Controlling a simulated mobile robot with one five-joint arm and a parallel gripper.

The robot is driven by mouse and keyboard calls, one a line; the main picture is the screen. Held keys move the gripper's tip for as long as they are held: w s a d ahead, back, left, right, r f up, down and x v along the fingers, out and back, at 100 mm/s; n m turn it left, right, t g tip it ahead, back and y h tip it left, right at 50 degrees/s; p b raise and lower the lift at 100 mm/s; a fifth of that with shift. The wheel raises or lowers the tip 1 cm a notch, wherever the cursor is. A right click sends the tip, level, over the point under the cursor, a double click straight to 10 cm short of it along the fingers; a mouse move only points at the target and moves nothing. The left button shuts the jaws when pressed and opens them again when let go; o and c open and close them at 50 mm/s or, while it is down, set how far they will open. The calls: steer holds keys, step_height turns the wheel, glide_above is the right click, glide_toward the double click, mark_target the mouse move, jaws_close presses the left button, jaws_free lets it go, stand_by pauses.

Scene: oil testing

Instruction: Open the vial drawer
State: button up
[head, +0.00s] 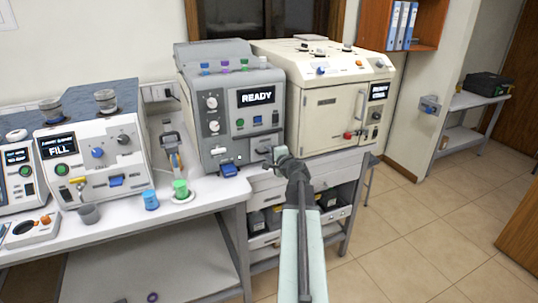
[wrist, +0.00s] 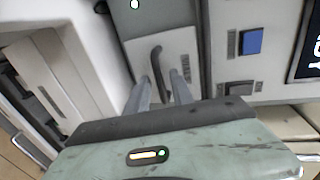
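The vial drawer looks to be the pale grey front panel (wrist: 185,45) with a dark curved handle (wrist: 155,60), low on the right of the grey machine showing READY (head: 228,105). In the wrist view my gripper (wrist: 160,85) has its two fingers apart, one on each side of the handle. I cannot tell whether either finger touches it. In the head view my gripper (head: 276,154) is at the lower right front of the grey machine and hides part of the panel. I see no clear gap around the panel, so it looks shut.
A cream machine (head: 330,105) stands close on the right. Below the bench are shelves with dark bins (head: 257,222). A blue-capped cup (head: 151,200) and a green-capped cup (head: 181,188) stand on the bench to the left. The floor at right is clear.

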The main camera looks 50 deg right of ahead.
jaws_close()
stand_by(1.1)
